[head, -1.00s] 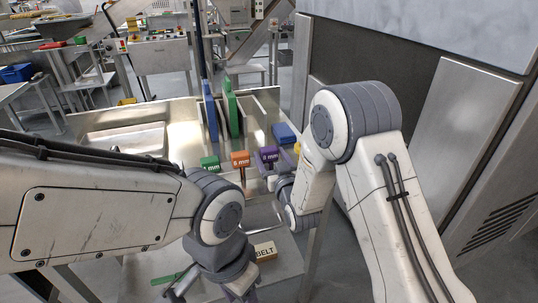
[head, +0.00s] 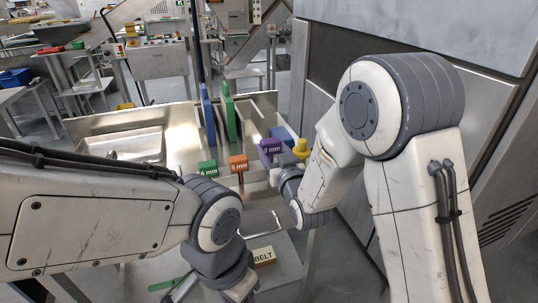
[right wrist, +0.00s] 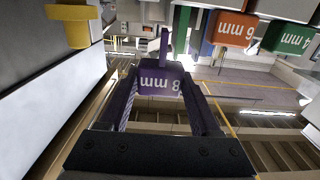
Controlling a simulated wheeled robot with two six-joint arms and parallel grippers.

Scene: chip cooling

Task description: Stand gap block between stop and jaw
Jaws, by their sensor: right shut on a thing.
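A purple gap block marked 8 mm (head: 270,148) is at the right end of a row of blocks. It also shows in the right wrist view (right wrist: 162,82), between the fingers of my right gripper (right wrist: 160,90), which is shut on it. An orange block (head: 238,163) and a green 4 mm block (head: 207,168) stand to its left. Upright blue (head: 208,115) and green (head: 229,112) plates stand behind the row. I cannot tell which parts are the stop and the jaw. My left gripper (head: 225,288) is low near the front, its fingertips partly cut off.
A blue block (head: 283,133) and a yellow knob (head: 301,149) are close to the right gripper. A BELT label (head: 264,256) lies at the front. A big machine cabinet stands on the right.

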